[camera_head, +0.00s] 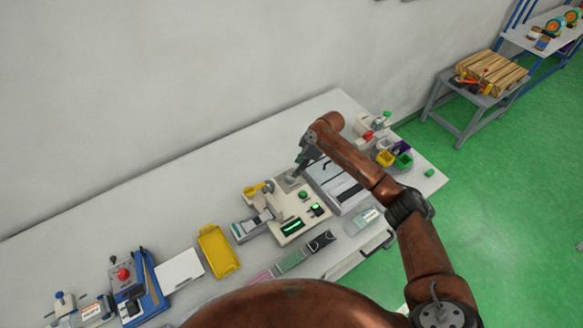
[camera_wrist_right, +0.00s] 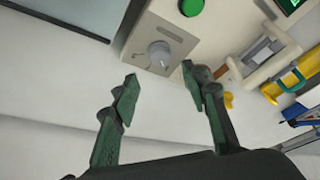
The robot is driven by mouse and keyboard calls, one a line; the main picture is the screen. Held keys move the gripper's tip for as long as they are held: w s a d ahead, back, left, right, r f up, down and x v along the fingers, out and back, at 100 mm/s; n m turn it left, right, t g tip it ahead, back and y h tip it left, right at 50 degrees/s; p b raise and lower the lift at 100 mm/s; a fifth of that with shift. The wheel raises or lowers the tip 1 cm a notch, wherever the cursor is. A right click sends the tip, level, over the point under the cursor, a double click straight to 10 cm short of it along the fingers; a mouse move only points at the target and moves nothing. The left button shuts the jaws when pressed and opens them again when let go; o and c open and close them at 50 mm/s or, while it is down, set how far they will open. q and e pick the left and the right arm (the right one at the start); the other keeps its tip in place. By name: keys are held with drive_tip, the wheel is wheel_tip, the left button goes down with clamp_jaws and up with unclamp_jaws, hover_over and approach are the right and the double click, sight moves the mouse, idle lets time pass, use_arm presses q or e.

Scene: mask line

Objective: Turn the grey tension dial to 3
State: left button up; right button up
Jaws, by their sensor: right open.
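The grey tension dial (camera_wrist_right: 159,54) sits on a beige-grey plate (camera_wrist_right: 140,37) on the machine, just beyond my fingertips in the right wrist view. Its markings are too small to read. My right gripper (camera_wrist_right: 160,92) is open, with its two dark green fingers apart and nothing between them. The fingers do not appear to touch the dial. In the head view my right gripper (camera_head: 300,164) is above the back part of the cream machine (camera_head: 282,207), and the dial is hard to make out there. My left gripper is not in view.
A green button (camera_wrist_right: 191,6) is next to the dial plate, and a yellow-handled part (camera_wrist_right: 290,82) is to the right. On the white table (camera_head: 165,185) are a yellow tray (camera_head: 217,251), a grey box (camera_head: 340,186), a blue device (camera_head: 137,287) and small coloured bins (camera_head: 386,157). The wall is behind.

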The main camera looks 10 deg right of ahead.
sight(290, 177)
drive_tip(key=x, duration=0.5)
drive_tip(key=shift+s+f, duration=0.1)
drive_tip(key=shift+f, duration=0.25)
drive_tip(key=shift+x, duration=0.75)
drive_tip(key=c, duration=0.7)
clamp_jaws()
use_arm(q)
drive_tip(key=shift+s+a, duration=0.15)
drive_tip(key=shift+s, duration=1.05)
